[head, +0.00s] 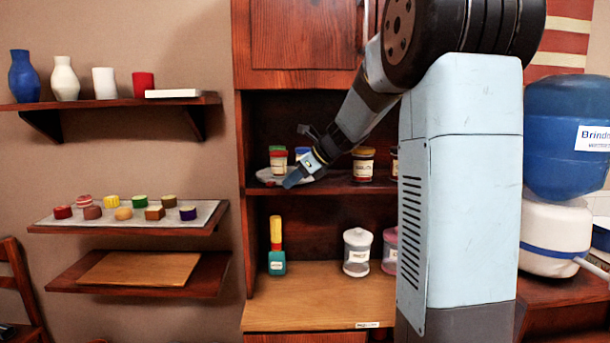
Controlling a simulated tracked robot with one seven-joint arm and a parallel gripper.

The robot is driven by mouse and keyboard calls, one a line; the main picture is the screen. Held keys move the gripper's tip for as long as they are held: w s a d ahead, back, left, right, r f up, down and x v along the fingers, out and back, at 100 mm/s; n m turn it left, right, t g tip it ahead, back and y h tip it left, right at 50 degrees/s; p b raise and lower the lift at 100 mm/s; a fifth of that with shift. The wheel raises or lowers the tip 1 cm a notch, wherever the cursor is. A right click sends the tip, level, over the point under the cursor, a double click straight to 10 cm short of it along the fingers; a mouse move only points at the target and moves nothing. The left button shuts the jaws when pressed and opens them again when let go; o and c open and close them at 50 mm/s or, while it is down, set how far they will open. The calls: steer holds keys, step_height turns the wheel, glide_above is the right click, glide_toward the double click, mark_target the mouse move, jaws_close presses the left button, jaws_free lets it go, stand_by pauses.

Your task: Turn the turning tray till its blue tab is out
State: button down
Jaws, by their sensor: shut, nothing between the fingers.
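My gripper (291,181) is shut and empty. Its blue-grey fingertips are at the front of the tray in this view, pointing down and left. I cannot tell whether they touch the tray. I cannot make out a separate blue tab; my gripper covers part of the tray's front.
Below are a yellow-topped green bottle (277,246) and a clear lidded jar (357,252). The cupboard's left side wall (242,190) is close to the tray.

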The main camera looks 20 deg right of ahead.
steer(key=shift+w+a, duration=0.9)
steer(key=shift+a, duration=0.2)
